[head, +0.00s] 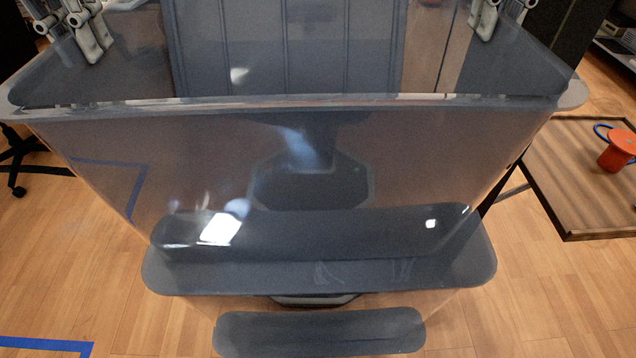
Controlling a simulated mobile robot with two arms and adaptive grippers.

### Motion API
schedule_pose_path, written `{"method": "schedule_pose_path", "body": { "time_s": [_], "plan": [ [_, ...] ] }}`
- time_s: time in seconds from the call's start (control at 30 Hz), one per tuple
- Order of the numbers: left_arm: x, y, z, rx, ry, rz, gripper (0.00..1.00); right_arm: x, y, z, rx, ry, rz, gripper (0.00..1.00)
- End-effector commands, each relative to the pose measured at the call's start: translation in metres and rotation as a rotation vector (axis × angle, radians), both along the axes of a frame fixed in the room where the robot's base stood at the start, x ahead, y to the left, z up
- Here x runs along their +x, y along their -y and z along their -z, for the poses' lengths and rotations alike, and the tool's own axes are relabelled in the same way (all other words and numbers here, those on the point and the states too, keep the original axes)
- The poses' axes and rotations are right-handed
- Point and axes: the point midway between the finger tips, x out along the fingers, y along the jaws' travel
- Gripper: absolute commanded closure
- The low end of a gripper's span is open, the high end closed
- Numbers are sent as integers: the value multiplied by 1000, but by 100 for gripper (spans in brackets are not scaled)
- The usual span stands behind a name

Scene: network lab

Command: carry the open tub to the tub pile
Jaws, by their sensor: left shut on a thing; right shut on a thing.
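The open tub (300,150) is large, clear and grey-tinted, and fills the middle of the head view. Its near rim runs across the picture, roughly level. My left gripper (92,42) is at the tub's left side near the top edge, shut on the tub. My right gripper (487,22) is at the right side, also shut on it. The tub hangs in front of me between both hands. Dark rounded shapes show through and below its near wall; I cannot tell whether they are its bottom or something beneath. No tub pile can be made out.
A wooden-topped table (575,180) stands close on the right, with a red spool-like thing (618,150) and a blue ring on it. A black chair base (18,160) is at the left. Blue tape (45,345) marks the wooden floor at the lower left.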

Motion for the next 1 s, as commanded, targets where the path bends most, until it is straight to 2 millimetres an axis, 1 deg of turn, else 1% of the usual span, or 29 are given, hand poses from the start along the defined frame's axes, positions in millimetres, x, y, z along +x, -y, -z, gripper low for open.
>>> {"method": "schedule_pose_path", "body": {
  "time_s": [0.03, 0.17, 0.47, 0.57, 0.67, 1.0],
  "plan": [
    [0, -4, 1, 9, -2, -6, 81, 0, 3, 1, -9, -1, 6, 79],
    [0, -3, 1, 7, -3, -5, 64, 0, 3, 1, -7, -1, 5, 62],
    [0, -1, 0, 4, -1, -2, 63, 0, 1, 0, -3, 0, 2, 61],
    [0, -1, -3, 4, 0, -2, 63, 0, 1, 0, -2, 0, 1, 61],
    [0, -1, -10, 4, -1, -1, 63, 0, 1, 0, -2, 0, 1, 61],
    [1, -5, -56, 6, 1, -4, 63, 0, 0, 0, -1, 0, 1, 61]
  ]
}}
